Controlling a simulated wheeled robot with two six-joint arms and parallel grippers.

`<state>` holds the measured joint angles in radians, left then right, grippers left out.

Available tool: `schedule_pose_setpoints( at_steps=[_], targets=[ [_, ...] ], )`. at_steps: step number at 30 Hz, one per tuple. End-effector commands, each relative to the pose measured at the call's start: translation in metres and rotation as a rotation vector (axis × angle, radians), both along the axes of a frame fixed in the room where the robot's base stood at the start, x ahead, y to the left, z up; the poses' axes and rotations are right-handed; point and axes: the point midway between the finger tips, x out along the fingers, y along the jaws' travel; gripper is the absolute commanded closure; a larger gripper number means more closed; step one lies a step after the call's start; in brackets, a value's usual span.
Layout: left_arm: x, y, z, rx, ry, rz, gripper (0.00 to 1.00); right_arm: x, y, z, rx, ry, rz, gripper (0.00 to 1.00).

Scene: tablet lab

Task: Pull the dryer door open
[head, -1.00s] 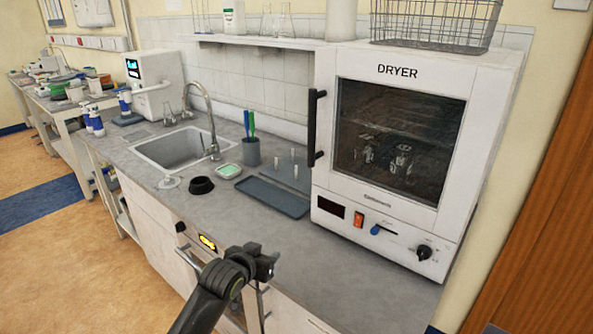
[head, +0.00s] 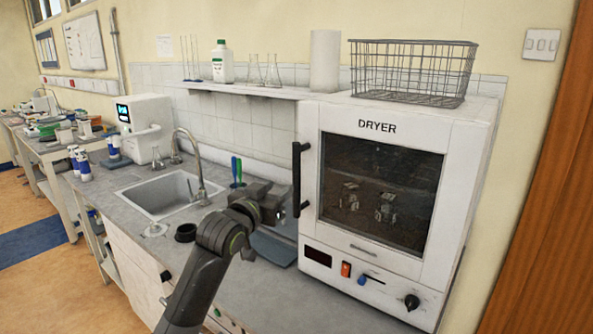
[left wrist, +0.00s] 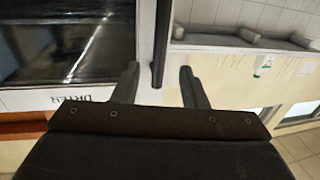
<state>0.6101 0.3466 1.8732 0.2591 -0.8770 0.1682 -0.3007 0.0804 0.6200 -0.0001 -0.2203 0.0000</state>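The white dryer (head: 470,190) stands at the right of the counter, and its door (head: 310,215) with the dark window looks closed. The black vertical door handle (head: 297,175) is on the door's left edge. My left gripper (head: 284,203) is just left of the handle's lower part. In the left wrist view my left gripper (left wrist: 160,85) has its two fingers spread apart. The handle (left wrist: 160,45) runs up between them in that picture; I cannot tell whether they touch it. My right gripper is not in view.
A wire basket (head: 415,72) sits on top of the dryer. A sink (head: 165,194) with a tall faucet is to the left. A dark tray (head: 272,248) lies on the counter under my left gripper. Blue and green pens (head: 237,168) stand behind my arm.

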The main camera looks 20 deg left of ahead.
Motion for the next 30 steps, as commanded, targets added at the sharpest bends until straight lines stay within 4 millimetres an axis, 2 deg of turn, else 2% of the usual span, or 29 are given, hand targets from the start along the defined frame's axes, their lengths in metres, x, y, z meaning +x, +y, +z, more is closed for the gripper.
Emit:
schedule_pose_setpoints(
  at_steps=[6, 18, 24, 30],
  targets=[
    [0.033, -0.005, 0.002, -0.001, 0.001, 0.0, 0.61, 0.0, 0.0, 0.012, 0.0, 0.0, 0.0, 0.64],
    [0.085, -0.014, 0.001, -0.001, 0.002, -0.001, 0.61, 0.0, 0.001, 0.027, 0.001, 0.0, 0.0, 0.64],
    [0.102, -0.016, 0.001, 0.0, 0.002, 0.0, 0.61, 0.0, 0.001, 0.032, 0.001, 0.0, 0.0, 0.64],
    [0.109, -0.017, 0.0, 0.001, 0.0, 0.0, 0.61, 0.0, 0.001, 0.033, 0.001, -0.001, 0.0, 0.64]
  ],
)
